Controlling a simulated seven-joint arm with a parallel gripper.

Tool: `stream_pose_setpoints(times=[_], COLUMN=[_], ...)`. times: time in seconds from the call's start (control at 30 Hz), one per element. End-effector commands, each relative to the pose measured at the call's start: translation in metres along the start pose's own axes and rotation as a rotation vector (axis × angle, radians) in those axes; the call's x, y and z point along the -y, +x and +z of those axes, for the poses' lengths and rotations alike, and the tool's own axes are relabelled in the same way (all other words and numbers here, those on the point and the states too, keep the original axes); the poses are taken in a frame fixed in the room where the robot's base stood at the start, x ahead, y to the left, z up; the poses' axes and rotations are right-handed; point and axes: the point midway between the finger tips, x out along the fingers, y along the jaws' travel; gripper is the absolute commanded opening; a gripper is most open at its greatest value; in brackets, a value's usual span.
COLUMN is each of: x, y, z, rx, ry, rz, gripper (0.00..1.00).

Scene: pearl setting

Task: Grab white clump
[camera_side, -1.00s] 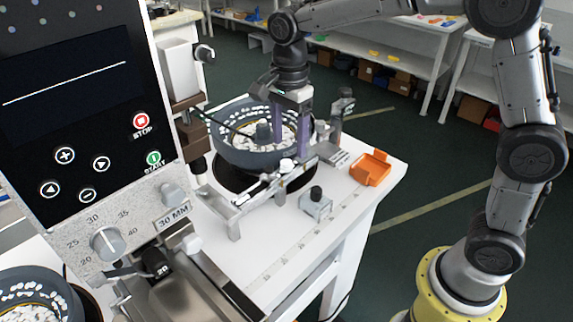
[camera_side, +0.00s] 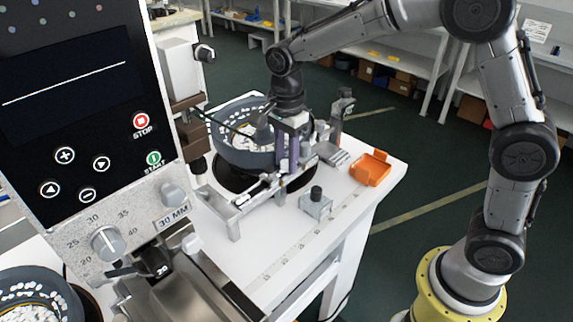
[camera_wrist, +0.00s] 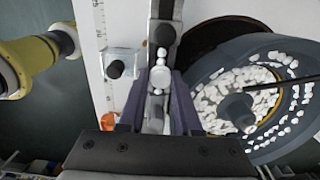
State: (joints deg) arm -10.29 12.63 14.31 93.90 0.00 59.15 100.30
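Several white clumps (camera_wrist: 160,76) lie in a line along a narrow metal track (camera_wrist: 165,10) in the wrist view. The largest, rounded one sits between the purple fingers of my gripper (camera_wrist: 160,100). The fingers stand apart, one on each side of the track end, and I see no finger pressed on the clump. In the side view my gripper (camera_side: 290,160) points down over the track beside the bowl, and its fingers mostly hide the clumps there. Whether the fingertips touch the track cannot be told.
A dark grey bowl (camera_side: 232,155) full of white pieces stands beside the track, with a thin rod reaching over it. A small clear block with a black knob (camera_side: 316,205) and an orange tray (camera_side: 371,168) stand on the white table (camera_side: 270,250). A control panel (camera_side: 80,100) fills the left.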

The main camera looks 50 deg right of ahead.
Motion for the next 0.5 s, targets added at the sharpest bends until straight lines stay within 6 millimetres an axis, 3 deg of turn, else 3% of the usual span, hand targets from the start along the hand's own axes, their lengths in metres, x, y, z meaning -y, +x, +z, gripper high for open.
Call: stream_pose_setpoints(times=[0.03, 0.13, 0.5], x=[0.0, 0.0, 0.0001], y=[-0.0002, -0.0003, -0.0011], z=[0.0, 0.0, 0.0], rx=[0.0, 0.0, 0.0], ry=[0.0, 0.0, 0.0], rz=[0.0, 0.0, -0.001], gripper=[0.19, 0.01, 0.0])
